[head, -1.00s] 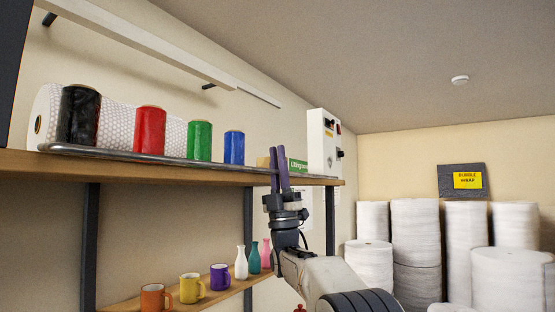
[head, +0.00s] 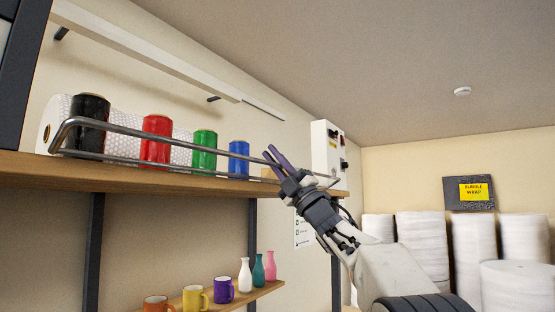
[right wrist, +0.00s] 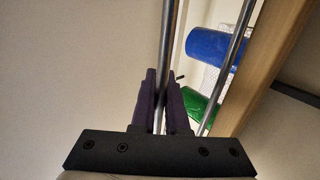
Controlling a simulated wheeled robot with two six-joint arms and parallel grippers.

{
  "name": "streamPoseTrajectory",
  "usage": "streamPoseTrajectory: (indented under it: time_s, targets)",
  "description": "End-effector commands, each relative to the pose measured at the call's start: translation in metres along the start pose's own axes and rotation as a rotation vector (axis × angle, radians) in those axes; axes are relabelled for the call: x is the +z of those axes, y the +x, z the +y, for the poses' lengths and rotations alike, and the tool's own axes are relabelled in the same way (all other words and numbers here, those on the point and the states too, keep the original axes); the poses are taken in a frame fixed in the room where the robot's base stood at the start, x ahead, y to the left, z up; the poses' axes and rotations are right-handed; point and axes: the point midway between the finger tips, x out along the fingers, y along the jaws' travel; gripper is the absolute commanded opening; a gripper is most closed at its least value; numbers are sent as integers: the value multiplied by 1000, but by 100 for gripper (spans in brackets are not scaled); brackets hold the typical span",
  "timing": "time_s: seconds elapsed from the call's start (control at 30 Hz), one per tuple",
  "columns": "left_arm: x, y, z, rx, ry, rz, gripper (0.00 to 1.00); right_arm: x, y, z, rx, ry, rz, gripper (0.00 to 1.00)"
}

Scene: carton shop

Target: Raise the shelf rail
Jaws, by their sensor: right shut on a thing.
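The shelf rail (head: 175,134) is a bent metal bar along the front edge of the upper shelf (head: 120,175). Its top bar stands raised above a lower bar and crosses in front of the spools. My right gripper (head: 272,154) has purple fingers and is at the right part of the raised bar. In the right wrist view, the fingers (right wrist: 162,100) are shut on the rail (right wrist: 167,50), one on each side of it. A second, parallel bar (right wrist: 236,50) runs apart from the fingers. My left gripper is in neither view.
Black (head: 90,112), red (head: 156,135), green (head: 204,147) and blue (head: 238,157) spools stand behind the rail, with a bubble wrap roll (head: 50,118) behind them. Mugs and vases are on the lower shelf (head: 255,293). A white control box (head: 326,145) is on the wall.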

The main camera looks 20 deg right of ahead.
Motion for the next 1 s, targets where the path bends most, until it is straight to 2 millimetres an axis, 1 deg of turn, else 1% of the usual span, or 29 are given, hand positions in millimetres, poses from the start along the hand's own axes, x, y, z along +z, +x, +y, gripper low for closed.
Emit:
streamPoseTrajectory:
  time_s: [0.03, 0.1, 0.4, 0.63, 1.0]
  targets:
    - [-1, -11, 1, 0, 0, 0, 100, 0, 7, 6, -38, -3, 0, 0]
    - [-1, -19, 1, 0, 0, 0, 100, 0, 11, 4, -95, -3, 0, 0]
    - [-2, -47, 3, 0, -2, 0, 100, -1, 20, -3, -272, -1, 2, 0]
    - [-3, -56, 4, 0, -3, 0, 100, -1, 20, -8, -336, 0, 3, 0]
    - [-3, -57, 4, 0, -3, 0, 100, -1, 20, -10, -353, 1, 4, 0]
